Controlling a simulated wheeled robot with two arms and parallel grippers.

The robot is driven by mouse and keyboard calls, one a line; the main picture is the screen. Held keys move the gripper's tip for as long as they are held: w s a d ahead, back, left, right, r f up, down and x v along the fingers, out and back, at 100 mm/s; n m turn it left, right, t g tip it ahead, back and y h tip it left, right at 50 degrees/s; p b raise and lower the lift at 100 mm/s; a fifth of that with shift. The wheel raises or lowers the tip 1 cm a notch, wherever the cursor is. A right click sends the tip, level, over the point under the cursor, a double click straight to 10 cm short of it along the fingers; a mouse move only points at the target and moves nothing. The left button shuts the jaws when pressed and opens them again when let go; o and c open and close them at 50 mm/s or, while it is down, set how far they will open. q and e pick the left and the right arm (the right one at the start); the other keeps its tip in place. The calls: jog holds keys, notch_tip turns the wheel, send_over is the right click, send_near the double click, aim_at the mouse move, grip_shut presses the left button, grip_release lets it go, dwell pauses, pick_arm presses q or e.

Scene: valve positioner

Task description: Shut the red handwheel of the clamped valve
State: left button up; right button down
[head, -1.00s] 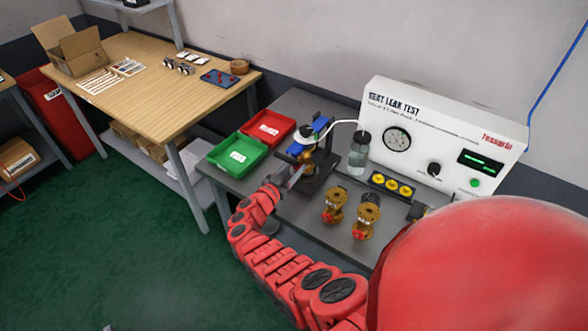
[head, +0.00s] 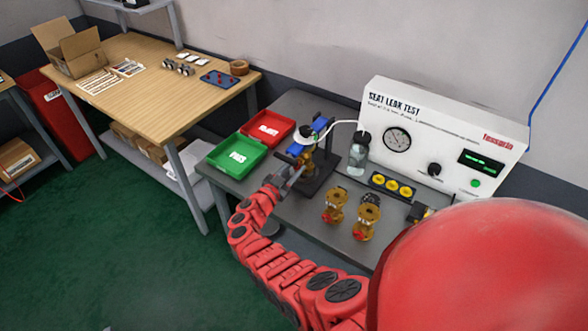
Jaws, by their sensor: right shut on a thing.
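The clamped brass valve (head: 308,159) stands upright in the dark fixture with a blue clamp (head: 320,125) on the grey bench. My right gripper (head: 293,173) is at the front left side of this valve, shut on its handwheel. The handwheel itself is hidden by the gripper, so how far it is turned cannot be told. My left gripper is not in view.
Two loose brass valves with red handwheels (head: 334,205) (head: 365,222) stand right of the fixture. A clear bottle (head: 358,157) stands behind, before the white leak test panel (head: 450,135). Green (head: 237,170) and red (head: 284,126) trays lie on the left.

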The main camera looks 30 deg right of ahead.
jog(key=m+b, duration=0.2)
jog(key=m, duration=0.1)
jog(key=shift+s+d+f, duration=0.1)
jog(key=shift+f, duration=0.15)
jog(key=shift+r+m+b, duration=0.15)
jog(key=shift+m+b, duration=1.2)
jog(key=shift+m, duration=0.65)
jog(key=c, duration=0.8)
grip_release()
jog(key=shift+c, duration=0.2)
jog(key=b+v, duration=0.3)
jog(key=v, duration=1.4)
jog(key=shift+a, duration=0.3)
